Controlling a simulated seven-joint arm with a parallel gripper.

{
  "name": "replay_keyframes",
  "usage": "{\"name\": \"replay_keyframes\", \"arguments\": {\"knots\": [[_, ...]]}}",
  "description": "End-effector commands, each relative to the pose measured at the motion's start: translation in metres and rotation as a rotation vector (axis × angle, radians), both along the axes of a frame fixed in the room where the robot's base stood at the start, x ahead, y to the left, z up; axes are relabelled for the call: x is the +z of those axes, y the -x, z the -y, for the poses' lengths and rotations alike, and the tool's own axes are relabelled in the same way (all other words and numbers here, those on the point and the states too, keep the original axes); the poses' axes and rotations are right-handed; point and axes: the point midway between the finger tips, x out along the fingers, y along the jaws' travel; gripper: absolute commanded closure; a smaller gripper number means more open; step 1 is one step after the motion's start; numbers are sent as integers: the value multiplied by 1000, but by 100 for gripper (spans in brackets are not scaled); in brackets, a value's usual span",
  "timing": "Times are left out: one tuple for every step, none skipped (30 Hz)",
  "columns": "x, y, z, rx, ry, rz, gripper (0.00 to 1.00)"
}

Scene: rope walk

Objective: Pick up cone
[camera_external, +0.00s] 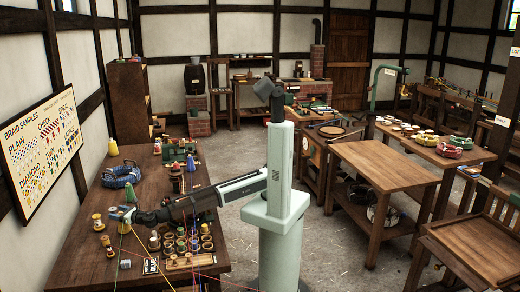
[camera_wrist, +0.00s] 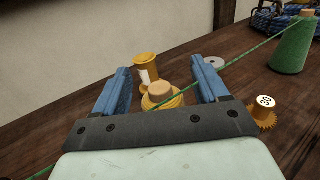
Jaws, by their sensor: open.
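A green cone (camera_wrist: 294,48) of thread stands upright on the bench at the upper right of the wrist view, outside my jaws. A green strand runs from it across the space in front of my gripper. My gripper (camera_wrist: 160,68) is open with its blue fingers apart, and nothing is held. Two yellow-orange spools, one tall (camera_wrist: 146,68) and one low (camera_wrist: 160,98), show between and beyond the fingers. In the external view my gripper (camera_external: 117,213) is over the left bench, with a green cone (camera_external: 130,196) close by. Other cones (camera_external: 113,147) (camera_external: 191,164) stand farther back.
An orange toothed piece marked 30 (camera_wrist: 264,110) and a grey washer (camera_wrist: 214,62) lie near the jaws. A blue coil (camera_external: 121,176) lies behind my gripper on the bench (camera_external: 80,262). Coloured strands cross the bench.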

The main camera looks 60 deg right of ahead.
Motion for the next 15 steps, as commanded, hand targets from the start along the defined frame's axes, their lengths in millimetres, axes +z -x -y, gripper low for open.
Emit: {"name": "replay_keyframes", "arguments": {"knots": [[0,-4,-1,-1,0,0,27],[0,-4,-1,-1,0,0,27],[0,-4,-1,-1,0,0,27],[0,-4,-1,0,0,0,27],[0,-4,0,0,0,0,27],[0,-4,0,0,0,0,27],[0,-4,0,0,0,0,27],[0,-4,0,0,0,0,27],[0,-4,0,0,0,0,31],[0,-4,0,0,0,0,33],[0,-4,0,0,0,0,36],[0,-4,0,0,0,0,40],[0,-4,0,0,0,0,43],[0,-4,0,0,0,0,46],[0,-4,0,0,0,0,50]]}}
